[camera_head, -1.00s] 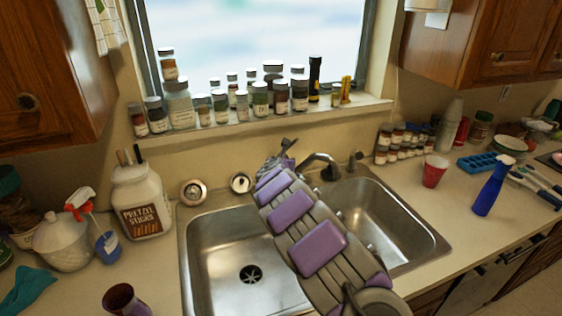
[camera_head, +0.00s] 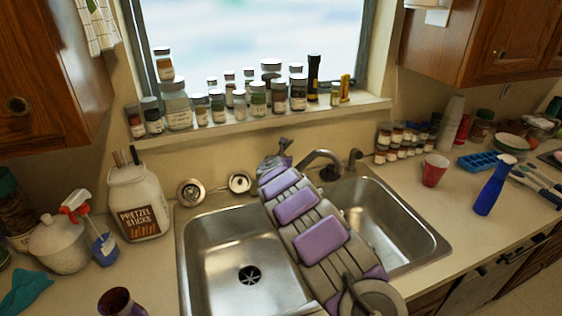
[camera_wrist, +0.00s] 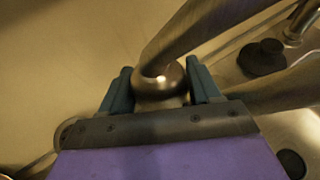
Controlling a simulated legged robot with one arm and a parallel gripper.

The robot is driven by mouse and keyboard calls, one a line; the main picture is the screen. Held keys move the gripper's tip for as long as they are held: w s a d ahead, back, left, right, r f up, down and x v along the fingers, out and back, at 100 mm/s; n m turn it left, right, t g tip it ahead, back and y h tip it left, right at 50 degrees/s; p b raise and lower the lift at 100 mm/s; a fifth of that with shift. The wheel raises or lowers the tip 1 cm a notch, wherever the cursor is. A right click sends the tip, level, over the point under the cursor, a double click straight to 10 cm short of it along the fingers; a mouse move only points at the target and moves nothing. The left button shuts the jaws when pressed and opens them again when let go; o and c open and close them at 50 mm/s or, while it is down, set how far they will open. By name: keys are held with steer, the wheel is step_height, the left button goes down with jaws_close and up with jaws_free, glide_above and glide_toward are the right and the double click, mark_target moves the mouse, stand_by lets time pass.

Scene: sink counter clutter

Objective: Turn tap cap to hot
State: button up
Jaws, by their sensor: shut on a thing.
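In the wrist view, the tap cap (camera_wrist: 160,92) is a rounded, shiny metal piece at the base of the spout (camera_wrist: 205,28). My gripper (camera_wrist: 161,84) has its two teal fingers on either side of the cap and is shut on it. In the head view, my gripper (camera_head: 280,152) is at the back of the sink, behind my purple-padded arm. The curved spout (camera_head: 322,156) shows just to its right. The cap itself is hidden there by my arm and gripper.
A double steel sink (camera_head: 222,262) lies below my arm. Several jars and bottles (camera_head: 258,99) line the window sill behind. A pretzel jar (camera_head: 137,203) and a spray bottle (camera_head: 77,209) stand left. A red cup (camera_head: 434,171) and a blue bottle (camera_head: 493,187) stand right.

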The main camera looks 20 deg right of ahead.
steer(key=shift+c, duration=1)
steer(key=shift+a+m+g+h+p, duration=0.1)
steer(key=shift+m+g+h+p, duration=0.35)
steer(key=shift+p, duration=0.9)
steer(key=shift+a+r+m+h+p, duration=0.1)
steer(key=shift+r+m+h+p, duration=0.3)
steer(key=shift+p, duration=0.85)
steer(key=m+g+h+p, duration=0.1)
steer(key=m+g+p, duration=0.1)
steer(key=m+g+h+p, duration=0.1)
steer(key=m+h+p, duration=0.1)
steer(key=p, duration=0.1)
steer(key=shift+f+g+h, duration=0.25)
steer(key=shift+f+g, duration=0.1)
steer(key=shift+m+g+h+p, duration=0.3)
steer(key=shift+m+p, duration=0.25)
steer(key=shift+p, duration=0.05)
steer(key=shift+g, duration=0.3)
steer(key=shift+r+m, duration=0.15)
steer(key=shift+m, duration=0.15)
